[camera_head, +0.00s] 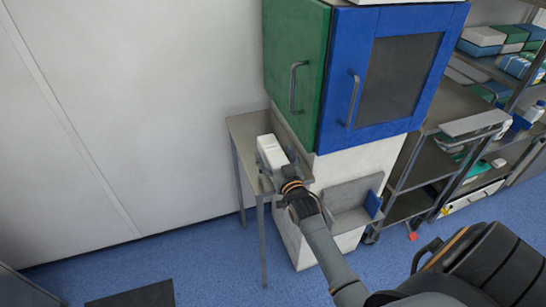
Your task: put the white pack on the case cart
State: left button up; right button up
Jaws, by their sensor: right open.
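The white pack (269,146) is a small white box on a narrow grey side table (243,126) against the wall, left of the green and blue cabinet. My right gripper (276,162) is at the near end of the pack, with its open fingers on either side of it. Whether the fingers touch the pack is too small to tell. A grey metal cart with open shelves (432,165) stands right of the cabinet; I cannot tell for sure that it is the case cart. My left gripper is not in view.
The cabinet with a blue door (399,75) and a green door (296,60) rises close beside the pack. A grey bracket-like shelf (350,195) with a blue item is below it. Racks with boxes (495,45) stand far right.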

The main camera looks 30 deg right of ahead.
jog(key=c, duration=1.4)
jog(key=shift+c, duration=0.2)
jog(key=shift+r, duration=0.2)
